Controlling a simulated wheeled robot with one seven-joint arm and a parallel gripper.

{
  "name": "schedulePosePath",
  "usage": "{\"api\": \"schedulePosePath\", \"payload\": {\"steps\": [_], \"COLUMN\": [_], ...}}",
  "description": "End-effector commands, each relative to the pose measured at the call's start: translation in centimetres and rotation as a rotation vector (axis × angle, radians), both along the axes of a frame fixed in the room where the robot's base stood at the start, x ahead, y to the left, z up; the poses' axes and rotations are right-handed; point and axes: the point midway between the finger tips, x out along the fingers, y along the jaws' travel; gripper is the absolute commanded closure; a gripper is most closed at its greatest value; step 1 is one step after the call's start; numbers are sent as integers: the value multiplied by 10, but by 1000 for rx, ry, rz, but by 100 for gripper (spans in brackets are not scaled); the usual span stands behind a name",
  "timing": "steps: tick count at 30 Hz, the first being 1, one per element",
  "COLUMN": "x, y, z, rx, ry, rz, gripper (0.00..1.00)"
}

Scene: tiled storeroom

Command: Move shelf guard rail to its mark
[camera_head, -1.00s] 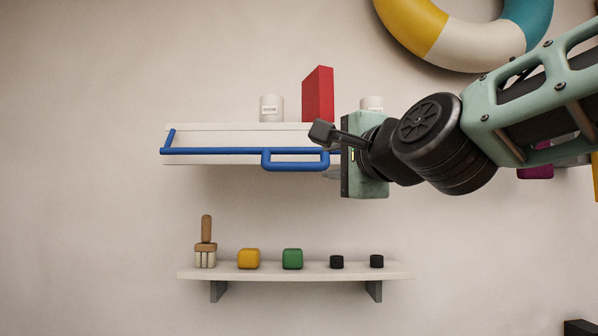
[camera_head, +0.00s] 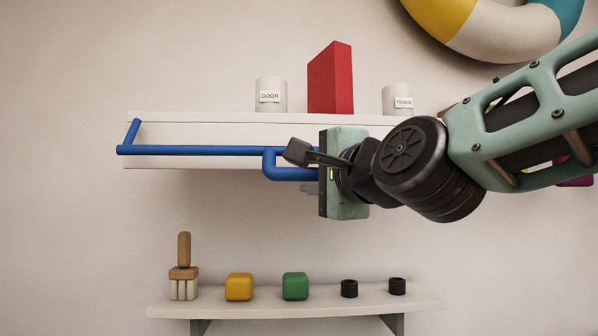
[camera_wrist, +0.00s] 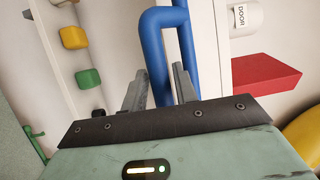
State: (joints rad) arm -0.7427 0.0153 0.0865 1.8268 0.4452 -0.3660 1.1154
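The shelf guard rail is a blue tube (camera_head: 205,150) along the front of the white upper shelf (camera_head: 200,118), with a bent end at left and a lower handle loop (camera_head: 283,173) toward the right. My gripper (camera_head: 304,170) is at the right part of this loop and hides the rail's right end. In the wrist view, the blue handle loop (camera_wrist: 152,45) reaches down between the two spread fingers (camera_wrist: 160,90). The gripper looks open around the handle; whether a finger touches it, I cannot tell. No mark for the rail can be made out.
On the upper shelf stand a DOOR canister (camera_head: 270,96), a red block (camera_head: 330,80) and a FENCE canister (camera_head: 398,100). The lower shelf (camera_head: 200,308) holds a brush (camera_head: 184,270), yellow (camera_head: 239,287) and green (camera_head: 295,286) blocks and two black cylinders. The wall at left is clear.

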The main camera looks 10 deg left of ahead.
Motion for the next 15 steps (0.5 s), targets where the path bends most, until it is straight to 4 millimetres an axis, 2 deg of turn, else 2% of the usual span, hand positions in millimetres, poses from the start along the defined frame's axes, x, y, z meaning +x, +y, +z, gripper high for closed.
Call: {"api": "schedulePosePath", "payload": {"steps": [12,15], "x": [-1,-1], "y": [-1,-1], "z": [0,0], "rx": [0,0], "ry": [0,0], "rz": [-1,-1], "gripper": [71,99]}}
